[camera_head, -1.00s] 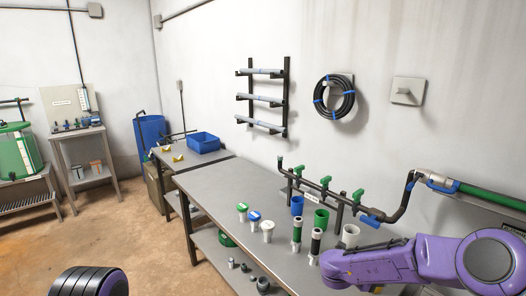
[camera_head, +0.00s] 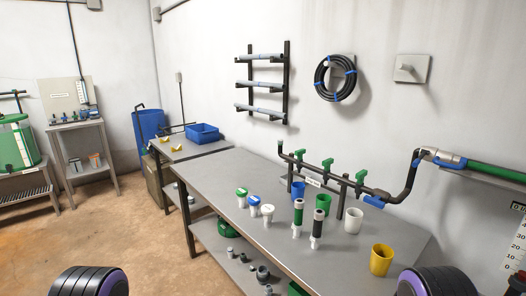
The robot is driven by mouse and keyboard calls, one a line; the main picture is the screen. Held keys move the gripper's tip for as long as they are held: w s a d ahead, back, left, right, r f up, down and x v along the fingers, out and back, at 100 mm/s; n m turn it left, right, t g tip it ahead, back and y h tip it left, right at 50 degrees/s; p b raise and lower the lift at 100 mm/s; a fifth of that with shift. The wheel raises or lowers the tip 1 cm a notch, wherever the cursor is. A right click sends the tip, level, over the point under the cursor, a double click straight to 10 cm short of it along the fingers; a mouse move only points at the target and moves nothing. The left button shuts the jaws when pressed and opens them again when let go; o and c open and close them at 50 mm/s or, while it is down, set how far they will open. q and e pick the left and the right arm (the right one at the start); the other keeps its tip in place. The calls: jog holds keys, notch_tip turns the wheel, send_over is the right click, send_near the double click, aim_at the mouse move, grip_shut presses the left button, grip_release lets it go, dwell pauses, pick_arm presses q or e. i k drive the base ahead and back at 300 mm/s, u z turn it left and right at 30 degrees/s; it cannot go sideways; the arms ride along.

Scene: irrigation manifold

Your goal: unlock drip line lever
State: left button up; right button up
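The manifold pipe (camera_head: 343,180) is a dark pipe on posts along the back of the workbench. Which lever is the drip line's, I cannot tell. Neither gripper shows; only black ribbed parts of my arms show at the bottom corners.
On the workbench (camera_head: 222,190) stand white fittings with green and blue caps (camera_head: 254,205), two dark-bodied cylinders (camera_head: 298,212), and blue, green, white and yellow cups (camera_head: 381,260). A green pipe (camera_head: 495,172) runs along the wall at right. The bench's front left is clear.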

aim_at(415, 163)
jog(key=u, duration=0.7)
jog(key=k, duration=1.05)
jog(key=z, duration=1.3)
jog(key=i, duration=0.5)
jog(key=z, duration=0.05)
